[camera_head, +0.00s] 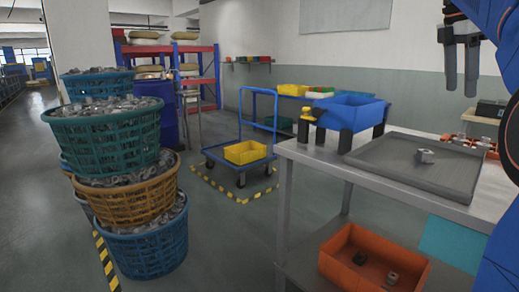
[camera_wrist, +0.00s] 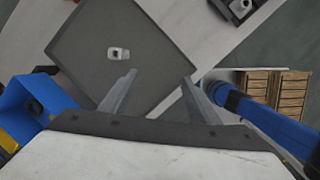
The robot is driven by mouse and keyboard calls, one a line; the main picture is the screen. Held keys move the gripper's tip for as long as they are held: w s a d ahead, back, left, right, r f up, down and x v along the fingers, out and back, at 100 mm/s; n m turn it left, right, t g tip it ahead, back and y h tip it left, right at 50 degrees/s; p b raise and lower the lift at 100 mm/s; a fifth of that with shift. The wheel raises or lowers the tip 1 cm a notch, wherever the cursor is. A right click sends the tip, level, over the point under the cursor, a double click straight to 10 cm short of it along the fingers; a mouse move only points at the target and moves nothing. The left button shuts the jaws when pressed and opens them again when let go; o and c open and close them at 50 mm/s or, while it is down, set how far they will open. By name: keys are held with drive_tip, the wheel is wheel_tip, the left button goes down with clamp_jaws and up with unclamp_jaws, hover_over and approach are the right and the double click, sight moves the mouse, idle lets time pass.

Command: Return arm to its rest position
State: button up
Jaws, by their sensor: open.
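My gripper (camera_head: 461,66) hangs at the upper right of the head view, above the workbench, with its fingers pointing down. Its two fingers also show in the wrist view (camera_wrist: 158,90), spread apart with nothing between them. My blue arm runs down the right edge of the head view. The part also shows in the wrist view (camera_wrist: 118,53), apart from the fingers.
An orange bin (camera_head: 345,272) with metal parts sits on the lower shelf. Stacked baskets (camera_head: 108,143) of parts stand left. A blue trolley (camera_head: 222,160) holds a yellow bin. Floor between is clear.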

drive_tip(key=s+a+f+m+t+y, duration=0.1)
drive_tip(key=s+a+f+m, duration=0.4)
drive_tip(key=f, duration=0.9)
drive_tip(key=s+a+f+m+t+y, duration=0.1)
drive_tip(key=s+a+f+m+t, duration=0.1)
drive_tip(key=s+a+f+m, duration=0.3)
drive_tip(key=s+a+f+m+t+y, duration=0.1)
drive_tip(key=s+a+f+m, duration=0.4)
drive_tip(key=s+a+f, duration=0.6)
drive_tip(key=s+f, duration=0.4)
drive_tip(key=f, duration=0.8)
drive_tip(key=shift+a+f+m+t, duration=0.3)
drive_tip(key=shift+a+f+m, duration=0.05)
drive_tip(key=shift+a+m, duration=0.05)
